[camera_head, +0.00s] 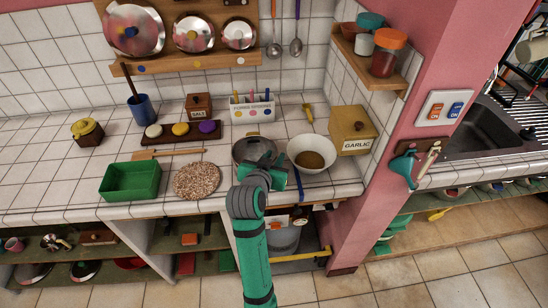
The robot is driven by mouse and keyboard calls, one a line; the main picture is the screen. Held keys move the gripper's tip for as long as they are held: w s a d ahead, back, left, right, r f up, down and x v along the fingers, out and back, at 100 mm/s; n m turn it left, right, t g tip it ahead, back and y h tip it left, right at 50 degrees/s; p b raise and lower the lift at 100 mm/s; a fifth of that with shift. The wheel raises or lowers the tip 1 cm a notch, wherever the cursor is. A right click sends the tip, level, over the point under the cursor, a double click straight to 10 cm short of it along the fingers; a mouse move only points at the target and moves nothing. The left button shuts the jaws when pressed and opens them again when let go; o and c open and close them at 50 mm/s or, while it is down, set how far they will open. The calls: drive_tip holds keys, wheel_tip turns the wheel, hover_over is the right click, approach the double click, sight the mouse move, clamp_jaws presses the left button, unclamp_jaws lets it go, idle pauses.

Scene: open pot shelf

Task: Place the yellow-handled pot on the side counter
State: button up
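A large grey pot (284,241) stands in the open lower shelf under the counter, partly hidden by my arm. A yellow bar (312,256) runs across beside and below it; I cannot tell whether this is its handle. The tiled counter (330,187) lies above it. My gripper (272,176) is near the counter's front edge, in front of a dark metal pan (254,149) and a white bowl (311,154) with brown contents. Its fingers are small and partly hidden by my teal wrist, so their opening and any contact are unclear.
A green tray (131,181), a round speckled mat (197,181) and a yellow garlic box (353,130) occupy the counter. Bare tiles lie at the left. A pink wall (385,170) separates this counter from the sink (485,130) at the right.

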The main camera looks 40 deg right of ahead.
drive_tip(key=shift+r, duration=0.15)
drive_tip(key=v, duration=1.2)
drive_tip(key=s+a+f+n+t+y, duration=0.3)
drive_tip(key=a+f+n, duration=0.1)
drive_tip(key=a+f, duration=0.4)
drive_tip(key=s+a+f+n+t+y, duration=0.25)
drive_tip(key=a+f+n, duration=0.25)
drive_tip(key=a+f, duration=0.35)
drive_tip(key=s+a+y, duration=0.1)
drive_tip(key=s+a, duration=0.3)
drive_tip(key=s, duration=0.3)
drive_tip(key=s+a+n+t+y, duration=0.1)
drive_tip(key=s+a+y, duration=0.1)
drive_tip(key=s+a, duration=0.2)
drive_tip(key=s+a+n+t+y, duration=0.1)
drive_tip(key=s+a, duration=0.3)
drive_tip(key=s, duration=0.7)
drive_tip(key=shift+y, duration=0.55)
drive_tip(key=shift+r, duration=0.15)
